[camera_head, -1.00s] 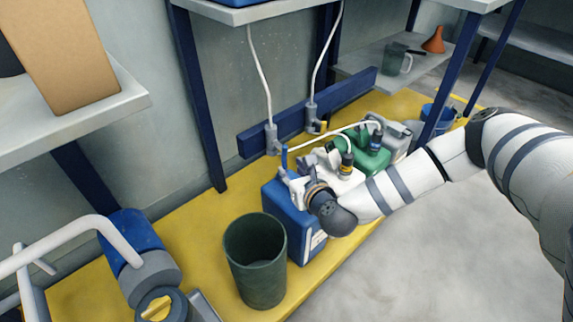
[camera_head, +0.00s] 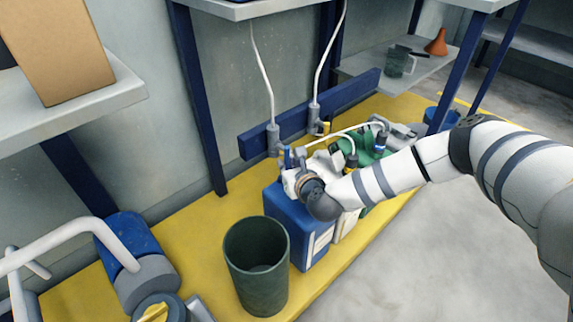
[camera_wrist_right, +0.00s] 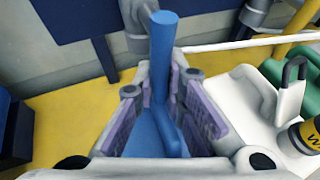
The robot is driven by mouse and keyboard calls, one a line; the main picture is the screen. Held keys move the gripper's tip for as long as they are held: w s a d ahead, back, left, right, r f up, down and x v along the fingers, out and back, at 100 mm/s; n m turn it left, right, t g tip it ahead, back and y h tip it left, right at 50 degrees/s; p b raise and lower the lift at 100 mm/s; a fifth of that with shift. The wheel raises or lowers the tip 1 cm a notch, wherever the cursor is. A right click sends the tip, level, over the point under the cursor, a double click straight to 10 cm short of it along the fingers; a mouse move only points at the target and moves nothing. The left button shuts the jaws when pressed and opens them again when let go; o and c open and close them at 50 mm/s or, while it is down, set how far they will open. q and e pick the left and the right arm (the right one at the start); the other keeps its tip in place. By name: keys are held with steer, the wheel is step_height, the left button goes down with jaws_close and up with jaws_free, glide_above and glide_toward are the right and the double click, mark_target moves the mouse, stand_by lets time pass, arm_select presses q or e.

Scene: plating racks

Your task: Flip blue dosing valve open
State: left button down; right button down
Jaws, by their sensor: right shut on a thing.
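The blue dosing valve lever (camera_wrist_right: 163,55) stands upright between the padded fingers of my right gripper (camera_wrist_right: 160,105) in the right wrist view. The grey valve body (camera_wrist_right: 140,22) shows just behind it. In the head view the lever (camera_head: 287,158) is a small blue upright piece beside the grey valve body (camera_head: 273,140). My right gripper (camera_head: 291,173) is there above the blue canister (camera_head: 290,218), shut on the lever. The lower end of the lever blends with blue below it, so their boundary is unclear. My left gripper is out of view.
A dark green bin (camera_head: 256,275) stands in front of the blue canister. White and green canisters (camera_head: 352,150) with hoses sit to the right. The grey floor at right is clear.

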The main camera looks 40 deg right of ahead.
steer(key=shift+d+f+n, duration=0.15)
steer(key=shift+n, duration=0.15)
steer(key=shift+h, duration=0.3)
steer(key=c, duration=1.6)
jaws_free()
steer(key=shift+c, duration=0.2)
steer(key=v, duration=1.2)
steer(key=shift+s+d, duration=0.1)
